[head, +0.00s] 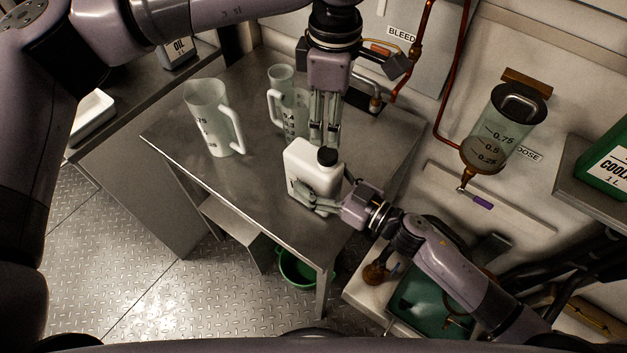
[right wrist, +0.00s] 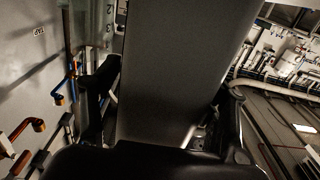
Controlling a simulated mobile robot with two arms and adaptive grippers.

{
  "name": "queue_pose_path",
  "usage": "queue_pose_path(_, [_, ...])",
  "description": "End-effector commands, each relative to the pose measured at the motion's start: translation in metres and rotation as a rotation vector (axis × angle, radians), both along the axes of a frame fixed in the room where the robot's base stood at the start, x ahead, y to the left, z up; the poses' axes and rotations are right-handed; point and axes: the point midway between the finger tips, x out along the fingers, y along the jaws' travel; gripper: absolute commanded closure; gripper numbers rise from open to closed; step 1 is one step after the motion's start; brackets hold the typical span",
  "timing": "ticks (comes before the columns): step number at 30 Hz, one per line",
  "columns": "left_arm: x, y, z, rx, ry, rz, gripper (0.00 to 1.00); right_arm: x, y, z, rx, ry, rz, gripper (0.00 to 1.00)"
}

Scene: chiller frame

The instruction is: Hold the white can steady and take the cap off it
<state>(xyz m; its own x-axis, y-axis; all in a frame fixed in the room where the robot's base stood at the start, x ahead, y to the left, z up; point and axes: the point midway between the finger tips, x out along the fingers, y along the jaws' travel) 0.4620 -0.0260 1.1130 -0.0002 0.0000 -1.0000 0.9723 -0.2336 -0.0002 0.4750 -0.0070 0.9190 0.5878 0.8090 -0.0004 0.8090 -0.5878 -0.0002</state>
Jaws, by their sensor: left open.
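The white can (head: 312,172) stands upright near the front corner of the steel table (head: 205,172). Its black cap (head: 327,156) is on the neck, at the can's top right. My left gripper (head: 325,146) points straight down, open, with its fingertips right at the cap's top; I cannot tell whether they touch it. My right gripper (head: 318,202) comes from the right, shut on the can's lower body. One finger lies across the near face; the other is hidden behind the can. In the right wrist view the can (right wrist: 180,75) fills the middle as a dark face between the fingers.
Two clear measuring jugs (head: 212,120) (head: 283,100) stand on the table left of and behind the can. A dosing cylinder (head: 500,125) hangs on the wall at right. A green bucket (head: 297,268) is below the table.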

Motion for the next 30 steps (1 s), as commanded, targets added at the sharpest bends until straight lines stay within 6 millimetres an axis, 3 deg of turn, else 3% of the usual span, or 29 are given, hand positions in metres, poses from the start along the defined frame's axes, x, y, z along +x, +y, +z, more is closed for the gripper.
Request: queue_pose_path(30, [0.0000, 0.0000, 0.0000, 0.000, 0.000, 0.000, 0.53, 0.0000, -0.0005, 0.0000, 0.000, 0.000, -0.001, 1.00])
